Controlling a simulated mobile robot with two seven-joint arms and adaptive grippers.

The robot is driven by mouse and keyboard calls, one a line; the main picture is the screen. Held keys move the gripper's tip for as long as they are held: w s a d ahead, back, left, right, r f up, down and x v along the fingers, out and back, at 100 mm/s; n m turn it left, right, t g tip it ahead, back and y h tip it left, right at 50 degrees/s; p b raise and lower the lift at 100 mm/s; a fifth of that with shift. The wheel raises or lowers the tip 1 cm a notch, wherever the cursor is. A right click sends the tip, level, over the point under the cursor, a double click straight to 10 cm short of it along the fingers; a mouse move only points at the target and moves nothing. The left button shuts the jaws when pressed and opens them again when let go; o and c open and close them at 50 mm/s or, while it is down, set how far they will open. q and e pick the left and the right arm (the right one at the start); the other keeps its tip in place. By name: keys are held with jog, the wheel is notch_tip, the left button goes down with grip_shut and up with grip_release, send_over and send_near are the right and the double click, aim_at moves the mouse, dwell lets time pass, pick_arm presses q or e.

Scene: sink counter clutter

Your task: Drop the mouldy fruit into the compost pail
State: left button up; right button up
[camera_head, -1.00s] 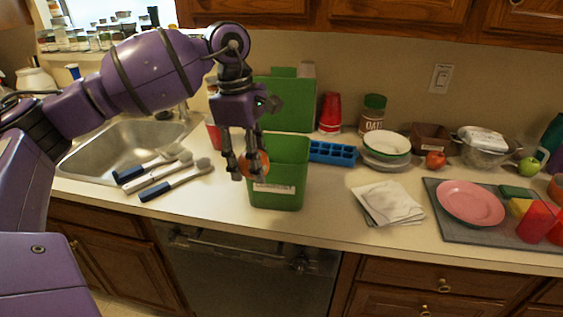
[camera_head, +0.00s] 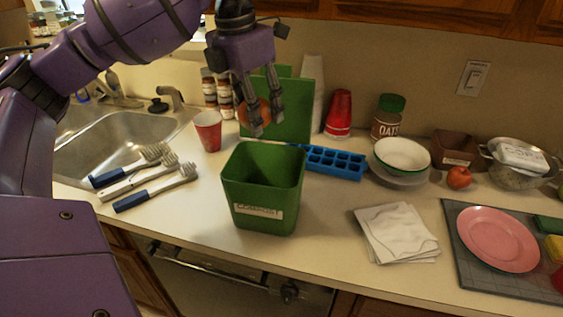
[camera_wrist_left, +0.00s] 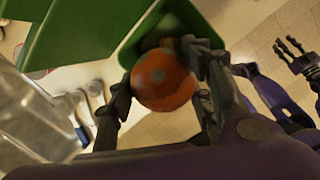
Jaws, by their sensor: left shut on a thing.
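The mouldy fruit is an orange ball with grey patches (camera_wrist_left: 163,80), held between the fingers of my left gripper (camera_head: 262,112). In the head view the fruit (camera_head: 254,113) is partly hidden by the fingers. My left gripper is shut on it, above the green compost pail (camera_head: 262,185), near its back rim in the picture. The pail is upright and open-topped, with a white label in front. In the left wrist view the pail's green wall (camera_wrist_left: 185,18) shows behind the fruit. My right gripper (camera_wrist_left: 290,45) shows at that view's right edge, fingers apart and empty.
A green lid or panel (camera_head: 290,108) stands behind the pail. A red cup (camera_head: 208,131) is at its left, a blue ice tray (camera_head: 335,162) at its right. Brushes (camera_head: 150,182) lie beside the sink (camera_head: 120,148). Paper napkins (camera_head: 396,232) lie on the counter at right.

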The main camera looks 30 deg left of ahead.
pick_arm(q)
jog(key=shift+s+f+b, duration=0.3)
jog(key=shift+f+b, duration=0.1)
jog(key=shift+f, duration=0.35)
notch_tip(320, 180, down, 3)
jog(key=shift+f+b, duration=0.1)
jog(key=shift+b, duration=0.7)
jog(key=shift+f+b, duration=0.3)
jog(key=shift+f, duration=0.15)
pick_arm(e)
jog(key=shift+g, duration=0.3)
jog(key=s+f, duration=0.1)
jog(key=s+d+f, duration=0.1)
jog(key=f, duration=0.1)
jog(key=shift+s+f, duration=0.3)
jog(key=shift+s, duration=0.1)
pick_arm(q)
jog(key=o, duration=1.2)
jog(key=shift+o, duration=0.6)
pick_arm(e)
jog(key=shift+s+f, duration=0.25)
jog(key=shift+s, duration=0.35)
